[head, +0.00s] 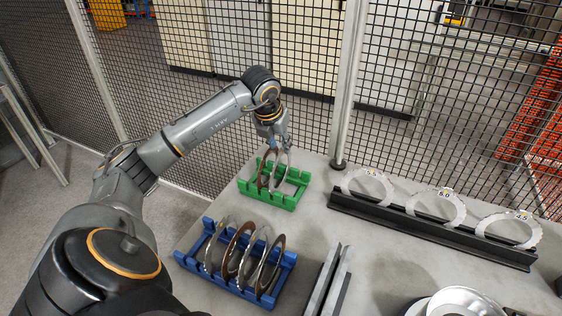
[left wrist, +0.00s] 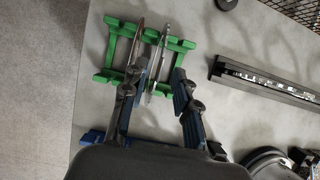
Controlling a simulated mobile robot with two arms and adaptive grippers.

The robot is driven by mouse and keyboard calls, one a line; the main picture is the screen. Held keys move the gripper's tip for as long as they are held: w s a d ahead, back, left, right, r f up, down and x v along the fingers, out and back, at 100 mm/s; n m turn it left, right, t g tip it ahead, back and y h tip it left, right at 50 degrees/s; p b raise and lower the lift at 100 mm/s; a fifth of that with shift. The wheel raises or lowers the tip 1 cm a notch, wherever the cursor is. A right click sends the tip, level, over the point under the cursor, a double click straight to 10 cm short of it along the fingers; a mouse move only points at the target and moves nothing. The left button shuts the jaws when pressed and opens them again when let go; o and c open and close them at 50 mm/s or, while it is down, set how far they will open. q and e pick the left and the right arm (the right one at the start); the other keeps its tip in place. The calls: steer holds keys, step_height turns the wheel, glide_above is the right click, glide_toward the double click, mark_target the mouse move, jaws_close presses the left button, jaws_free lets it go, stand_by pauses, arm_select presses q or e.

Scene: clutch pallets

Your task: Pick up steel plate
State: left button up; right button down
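A green rack (head: 270,199) stands near the table's far edge and holds two upright rings, a brown one (head: 263,176) and a silver steel plate (head: 288,160). In the left wrist view the silver steel plate (left wrist: 157,62) stands right of the brown ring (left wrist: 137,48). My left gripper (head: 271,140) is over the green rack, pointing down. In the left wrist view its two fingers (left wrist: 160,82) are spread apart, with the silver plate's near edge between them. The left finger overlaps the brown ring; I cannot tell whether they touch. My right gripper is not in view.
A blue rack (head: 235,277) with several upright silver and brown rings stands nearer. A dark rail (head: 430,229) on the right holds three numbered silver rings. Metal bars (head: 331,284) and round metal parts (head: 462,302) lie in front. A mesh fence (head: 430,120) stands behind the table.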

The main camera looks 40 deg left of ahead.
mark_target(281, 151)
arm_select(q)
steer(key=shift+p+x, duration=0.55)
steer(key=shift+x, duration=1.35)
steer(key=shift+s+d, duration=0.1)
steer(key=shift+s, duration=0.1)
jaws_close()
